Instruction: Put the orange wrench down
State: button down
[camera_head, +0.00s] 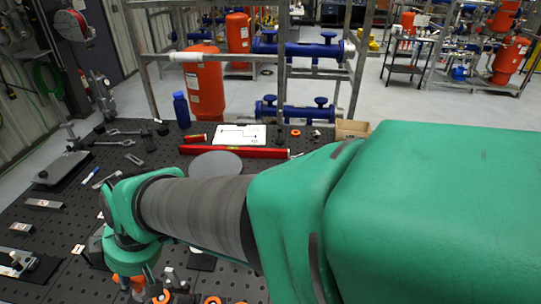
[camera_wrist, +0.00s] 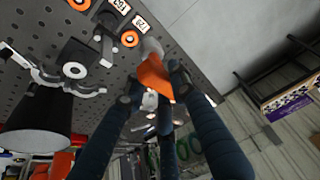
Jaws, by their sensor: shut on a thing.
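The orange wrench (camera_wrist: 153,78) shows in the wrist view as an orange body with a grey end. My gripper (camera_wrist: 157,92), with dark blue fingers, is shut around it. The wrench's grey end points toward the dark perforated bench top (camera_wrist: 185,45). I cannot tell whether it touches the bench. In the head view my arm reaches to the lower left over the bench (camera_head: 60,240). Orange parts show below my wrist there, but I cannot clearly make out the wrench.
A red level (camera_head: 235,152), grey disc (camera_head: 216,164), blue bottle (camera_head: 181,110) and grey wrenches (camera_head: 116,142) lie farther back.

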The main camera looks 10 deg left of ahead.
notch_tip(320, 180, up, 8)
jog(key=w+d+m+t, duration=0.1)
jog(key=w+d+m, duration=0.1)
jog(key=w+d, duration=0.6)
jog(key=w+d+m+t, duration=0.1)
jog(key=w+d+m, duration=0.25)
jog(key=w, duration=0.75)
jog(key=w+d+m+t+h+p, duration=0.1)
jog(key=w+d+m, duration=0.1)
jog(key=w+d, duration=0.65)
jog(key=w+d+m+p, duration=0.1)
jog(key=w+d+m, duration=0.1)
jog(key=w+d, duration=0.65)
jog(key=s+d+f, duration=0.1)
jog(key=f, duration=1.2)
jog(key=s+f, duration=0.2)
jog(key=f, duration=1.1)
jog(key=shift+d+f, duration=0.35)
jog(key=shift+f, duration=0.05)
jog(key=shift+n, duration=0.25)
jog(key=w+a, duration=0.2)
jog(key=w, duration=0.5)
jog(key=w+a+f, duration=0.1)
jog(key=w+a, duration=0.2)
jog(key=w, duration=0.4)
jog(key=shift+a+f, duration=0.15)
jog(key=shift+a, duration=0.15)
